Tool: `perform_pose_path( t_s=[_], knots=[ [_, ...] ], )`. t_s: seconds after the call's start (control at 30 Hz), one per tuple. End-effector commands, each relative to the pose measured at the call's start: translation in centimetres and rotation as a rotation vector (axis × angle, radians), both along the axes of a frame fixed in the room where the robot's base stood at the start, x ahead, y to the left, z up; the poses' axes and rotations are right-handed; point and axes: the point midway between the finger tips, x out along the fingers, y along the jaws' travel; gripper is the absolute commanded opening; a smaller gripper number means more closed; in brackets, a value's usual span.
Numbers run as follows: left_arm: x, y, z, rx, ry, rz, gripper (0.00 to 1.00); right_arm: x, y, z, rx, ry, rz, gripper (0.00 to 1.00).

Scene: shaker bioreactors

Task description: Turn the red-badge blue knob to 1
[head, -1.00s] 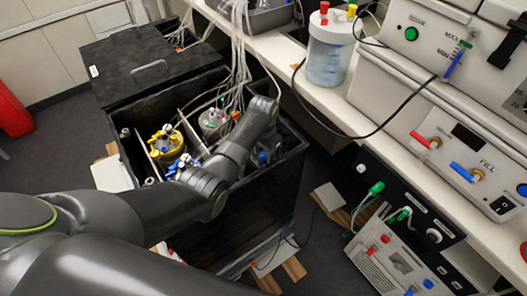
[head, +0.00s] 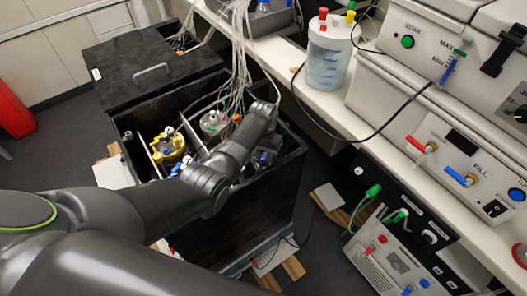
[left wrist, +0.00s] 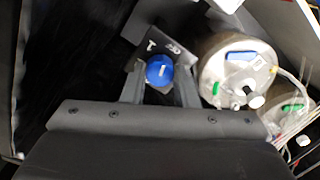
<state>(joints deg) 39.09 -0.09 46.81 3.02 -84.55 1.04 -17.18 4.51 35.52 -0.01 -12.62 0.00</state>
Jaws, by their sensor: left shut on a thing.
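A blue knob (left wrist: 159,71) with a white line on its face shows in the left wrist view. It is on a dark plate with white marks beside the knob; I cannot read them surely. My left gripper (left wrist: 160,80) has a finger on each side of the knob and is shut on it. No red badge can be made out near it. In the head view my left arm reaches into the black box (head: 235,225), and its wrist hides the fingers and the knob. My right gripper is not in view.
In the box, a yellow-collared vessel (head: 168,147) and a clear vessel (head: 213,122) stand close to my arm, with tubes above. In the left wrist view a round vessel lid (left wrist: 240,62) is right of the knob. A white bench (head: 375,117) runs along the right.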

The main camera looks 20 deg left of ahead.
Motion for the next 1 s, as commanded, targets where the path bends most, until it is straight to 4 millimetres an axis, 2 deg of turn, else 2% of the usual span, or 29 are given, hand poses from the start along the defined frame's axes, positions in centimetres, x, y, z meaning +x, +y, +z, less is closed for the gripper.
perform_pose_path(
  t_s=[0.03,0.2,0.6,1.0],
  knots=[
    [0.0,0.0,0.4,0.0,0.001,0.043,0.04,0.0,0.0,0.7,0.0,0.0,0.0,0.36],
    [0.0,0.0,0.3,0.0,0.0,0.205,0.04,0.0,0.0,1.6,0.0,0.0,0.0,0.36],
    [0.0,0.0,0.2,0.0,0.0,0.544,0.04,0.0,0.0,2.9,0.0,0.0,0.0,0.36],
    [0.1,0.0,0.1,0.0,-0.002,0.721,0.04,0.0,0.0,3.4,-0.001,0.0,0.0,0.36]
  ],
)
